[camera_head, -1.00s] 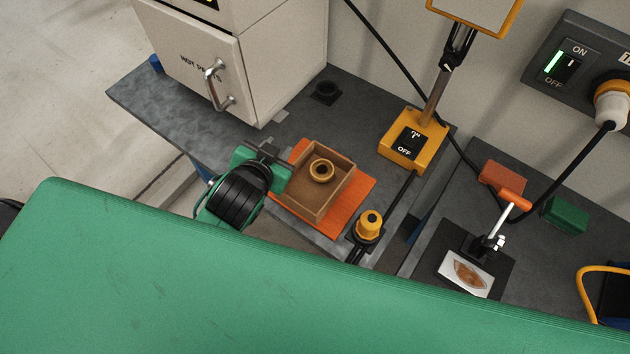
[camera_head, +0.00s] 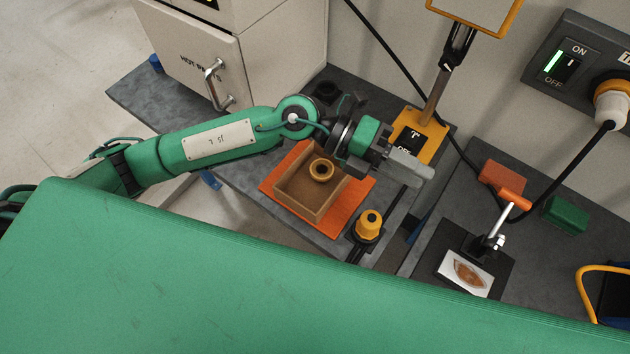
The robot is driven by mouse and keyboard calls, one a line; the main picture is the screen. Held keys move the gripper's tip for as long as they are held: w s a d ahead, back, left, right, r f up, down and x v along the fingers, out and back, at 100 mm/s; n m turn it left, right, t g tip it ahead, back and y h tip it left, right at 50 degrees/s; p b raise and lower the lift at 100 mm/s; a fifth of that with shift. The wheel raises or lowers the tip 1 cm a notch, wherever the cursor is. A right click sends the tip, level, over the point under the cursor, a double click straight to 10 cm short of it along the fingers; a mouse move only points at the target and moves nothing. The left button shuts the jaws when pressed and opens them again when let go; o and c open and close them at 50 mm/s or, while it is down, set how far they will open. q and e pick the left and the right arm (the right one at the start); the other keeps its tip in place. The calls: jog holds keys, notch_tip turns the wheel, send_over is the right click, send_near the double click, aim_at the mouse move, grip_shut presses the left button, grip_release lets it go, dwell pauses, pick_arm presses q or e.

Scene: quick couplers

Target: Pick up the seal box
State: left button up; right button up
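I cannot tell whether the fingers are apart or closed. My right gripper is not in view.
A yellow ON/OFF switch box (camera_head: 433,135) with a post stands behind my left gripper. A yellow-capped fitting (camera_head: 369,224) stands right of the mat. A cabinet (camera_head: 205,60) is at the back left. A red block (camera_head: 502,177) and green block (camera_head: 566,215) lie at the right.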

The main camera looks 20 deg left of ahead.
pick_arm(q)
jog(key=w+a+f+m+y, duration=0.2)
jog(key=a+f+y, duration=0.3)
jog(key=f+y, duration=0.15)
jog(key=n+t+y, duration=0.2)
jog(key=t+y, duration=0.1)
jog(key=y, duration=0.7)
send_over(295, 173)
notch_tip(295, 173, down, 6)
jog(key=shift+h, duration=0.25)
jog(key=f, duration=0.2)
jog(key=f+p, duration=0.1)
jog(key=f, duration=0.2)
jog(key=f+p, duration=0.1)
jog(key=f, duration=0.1)
jog(key=shift+w+d+f, duration=0.2)
jog(key=shift+w+f, duration=0.1)
jog(key=shift+f, duration=0.1)
jog(key=shift+a+f+p, duration=0.1)
jog(key=shift+f+p, duration=0.45)
jog(key=shift+p, duration=0.05)
jog(key=f, duration=0.1)
jog(key=f+p, duration=0.1)
jog(key=f, duration=0.1)
jog(key=shift+a+f, duration=0.2)
jog(key=shift+f, duration=0.05)
jog(key=shift+f+p, duration=0.3)
jog(key=shift+f, duration=0.1)
jog(key=shift+c, duration=0.4)
